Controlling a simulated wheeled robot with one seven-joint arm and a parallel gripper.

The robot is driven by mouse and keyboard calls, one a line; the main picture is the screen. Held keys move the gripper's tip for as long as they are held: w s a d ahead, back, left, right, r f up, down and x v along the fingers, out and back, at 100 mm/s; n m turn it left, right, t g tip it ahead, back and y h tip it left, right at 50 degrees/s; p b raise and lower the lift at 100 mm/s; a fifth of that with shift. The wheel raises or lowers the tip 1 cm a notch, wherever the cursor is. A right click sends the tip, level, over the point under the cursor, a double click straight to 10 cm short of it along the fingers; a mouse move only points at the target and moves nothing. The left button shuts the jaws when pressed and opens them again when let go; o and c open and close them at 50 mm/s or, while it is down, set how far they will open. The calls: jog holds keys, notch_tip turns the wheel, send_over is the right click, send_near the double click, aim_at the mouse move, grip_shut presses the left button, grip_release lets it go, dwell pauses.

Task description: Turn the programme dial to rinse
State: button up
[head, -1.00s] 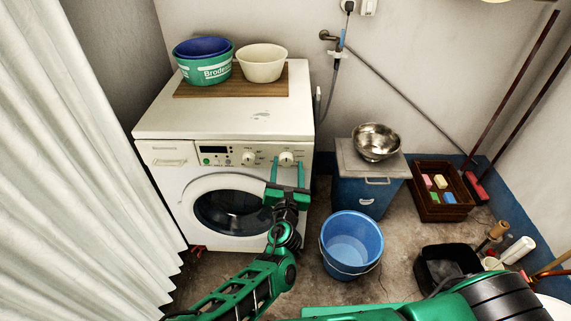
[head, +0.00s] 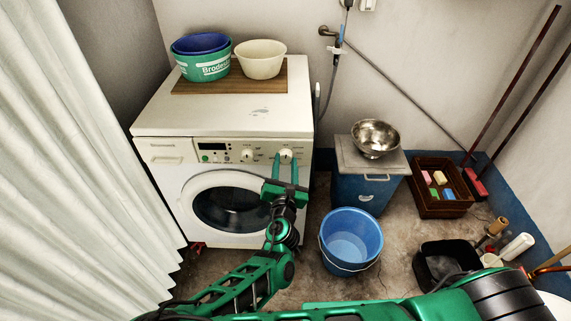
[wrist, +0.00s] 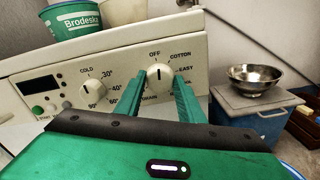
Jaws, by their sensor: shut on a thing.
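The programme dial (wrist: 158,74) is a round white knob at the right of the washing machine's panel (wrist: 205,52). It also shows in the head view (head: 287,154). Its dark mark points up towards OFF; COTTON and EASY are printed at its right. A partly covered word ending in RAIN is at lower left. I cannot read a rinse label; the lower surround is hidden by my gripper. My gripper (wrist: 158,88) is shut on the dial, one green finger on each side. It comes from below in the head view (head: 287,162).
A second dial, the temperature dial (wrist: 92,87), sits left of the programme dial, beside a small display (wrist: 40,84) and buttons. The round door (head: 228,206) is below. A blue bucket (head: 350,264) and a blue box (head: 362,192) stand at the right.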

jog(key=m, duration=0.4)
jog(key=shift+f, duration=0.1)
jog(key=m, duration=0.4)
jog(key=shift+s+f, duration=0.1)
jog(key=m, duration=0.7)
jog(key=shift+d+f, duration=0.15)
jog(key=m, duration=0.4)
jog(key=shift+f+m, duration=0.15)
jog(key=shift+m, duration=0.25)
jog(key=m, duration=0.3)
jog(key=shift+m, duration=0.3)
jog(key=m, duration=0.4)
jog(key=shift+f, duration=0.1)
jog(key=shift+c, duration=0.2)
jog(key=shift+o, duration=0.2)
jog(key=shift+a+m, duration=0.2)
jog(key=shift+m, duration=1.4)
